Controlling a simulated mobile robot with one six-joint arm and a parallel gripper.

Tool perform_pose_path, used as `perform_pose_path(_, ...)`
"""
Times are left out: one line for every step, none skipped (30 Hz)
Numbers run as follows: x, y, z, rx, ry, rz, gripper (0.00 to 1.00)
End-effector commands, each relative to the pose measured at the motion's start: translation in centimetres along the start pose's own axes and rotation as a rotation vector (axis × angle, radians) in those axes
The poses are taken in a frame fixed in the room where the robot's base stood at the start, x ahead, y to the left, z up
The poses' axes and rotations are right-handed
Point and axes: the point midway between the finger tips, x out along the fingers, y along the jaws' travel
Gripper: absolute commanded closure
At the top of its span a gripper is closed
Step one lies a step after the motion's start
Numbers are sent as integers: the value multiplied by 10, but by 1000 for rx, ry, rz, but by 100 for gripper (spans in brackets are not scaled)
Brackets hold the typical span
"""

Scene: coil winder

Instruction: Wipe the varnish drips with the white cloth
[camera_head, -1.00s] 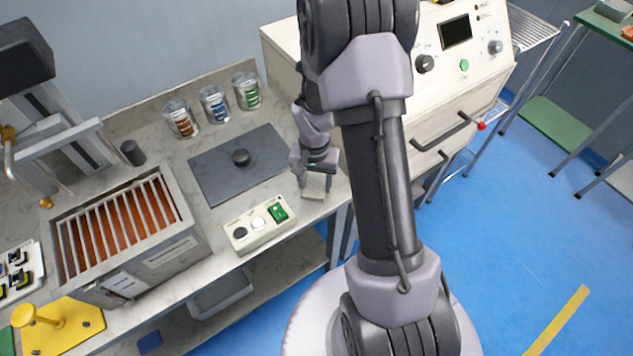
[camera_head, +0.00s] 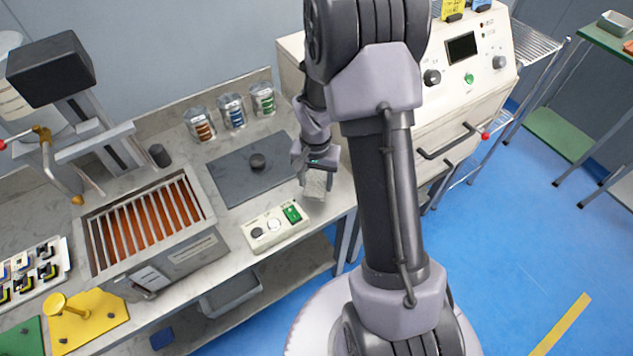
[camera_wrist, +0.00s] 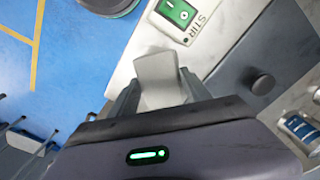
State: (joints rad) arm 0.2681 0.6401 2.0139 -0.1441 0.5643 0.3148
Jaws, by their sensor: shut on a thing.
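The white cloth (camera_head: 315,184) hangs from my gripper (camera_head: 312,172) near the right end of the bench, just right of the dark grey lid plate. In the wrist view the cloth (camera_wrist: 159,80) sits between the two fingers of my gripper (camera_wrist: 158,92), which are shut on it. It is over or on the pale benchtop; I cannot tell whether it touches. No varnish drips can be made out in either view; my arm and the cloth hide part of the bench.
The dark plate with a knob (camera_head: 257,161) lies left of my gripper. A switch box (camera_head: 274,226) with a green switch stands at the bench's front edge. The varnish tank (camera_head: 150,235) with a slatted top is further left. Several jars (camera_head: 231,110) line the back. A cream oven-like cabinet (camera_head: 440,100) stands right.

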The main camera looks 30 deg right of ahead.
Motion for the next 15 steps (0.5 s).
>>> perform_pose_path(-8, -1, 0, -1, 0, 0, 77)
perform_pose_path(-10, -1, -1, -1, 0, 0, 77)
perform_pose_path(-14, -1, -1, -1, 0, 0, 77)
perform_pose_path(-16, -1, -1, -1, -1, 0, 77)
perform_pose_path(-18, -2, -1, -2, -1, 0, 77)
perform_pose_path(-20, -2, -2, -2, -1, 0, 77)
perform_pose_path(-21, -2, -2, -2, -1, 0, 77)
perform_pose_path(-22, -2, -2, -2, -1, 0, 77)
perform_pose_path(-22, -2, -2, -2, 0, 0, 77)
perform_pose_path(-22, -2, -2, -3, -1, 1, 77)
perform_pose_path(-22, -2, -2, -2, -1, 1, 77)
perform_pose_path(-22, -2, -2, -2, -1, 1, 77)
perform_pose_path(-21, -2, -2, -2, -1, 1, 77)
perform_pose_path(-21, -2, -2, -2, -1, 1, 77)
perform_pose_path(-21, -2, -2, -2, -1, 0, 77)
